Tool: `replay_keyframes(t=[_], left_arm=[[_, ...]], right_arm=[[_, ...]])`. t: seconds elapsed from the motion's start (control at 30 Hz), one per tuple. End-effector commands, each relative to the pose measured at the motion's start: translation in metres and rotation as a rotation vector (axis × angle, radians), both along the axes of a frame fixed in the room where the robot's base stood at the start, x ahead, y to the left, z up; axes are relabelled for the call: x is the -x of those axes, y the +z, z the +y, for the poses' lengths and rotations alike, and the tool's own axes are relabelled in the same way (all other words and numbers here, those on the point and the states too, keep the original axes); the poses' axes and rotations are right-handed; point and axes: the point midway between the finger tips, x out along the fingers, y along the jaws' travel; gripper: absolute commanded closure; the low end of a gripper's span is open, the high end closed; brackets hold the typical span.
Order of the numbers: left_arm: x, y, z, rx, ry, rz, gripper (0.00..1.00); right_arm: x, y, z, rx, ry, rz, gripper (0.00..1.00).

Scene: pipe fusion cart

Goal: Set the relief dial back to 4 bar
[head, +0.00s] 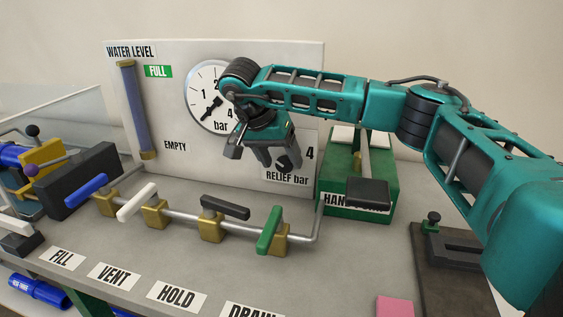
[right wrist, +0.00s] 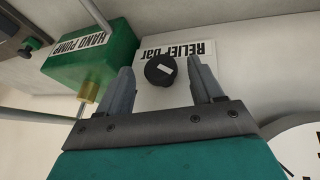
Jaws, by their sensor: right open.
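The relief dial is a small black knob (right wrist: 161,70) with a pale mark, on a white plate labelled "RELIEF bar" (right wrist: 185,52). In the head view the dial (head: 291,163) is partly covered by my right gripper (head: 277,168), and a "4" shows on the plate to its right. My right gripper (right wrist: 163,82) is open. Its two fingers stand either side of the dial in the right wrist view, with gaps showing, so it is not gripped. Which number the dial's mark faces cannot be told. My left gripper is not in view.
A round bar gauge (head: 207,97) on the white panel is partly hidden by my right arm. A green hand pump (head: 332,188) stands right of the dial. A pipe with blue, white, black and green valve levers (head: 268,232) runs below. Grey cart top lies in front.

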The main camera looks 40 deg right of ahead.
Motion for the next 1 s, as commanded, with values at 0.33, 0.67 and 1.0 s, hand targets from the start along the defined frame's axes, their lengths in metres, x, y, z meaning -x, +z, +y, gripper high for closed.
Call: replay_keyframes(t=[0.33,0.67,1.0], left_arm=[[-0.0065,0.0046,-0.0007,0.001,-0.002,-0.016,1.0],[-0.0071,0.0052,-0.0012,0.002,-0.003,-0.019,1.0],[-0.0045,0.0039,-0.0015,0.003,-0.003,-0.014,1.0]], right_arm=[[-0.0005,-0.0127,-0.0064,0.001,0.0,-0.001,0.34],[-0.0005,-0.0124,-0.0061,0.0,0.0,0.0,0.54],[-0.0003,-0.0123,-0.0061,0.001,0.0,0.001,0.86]])
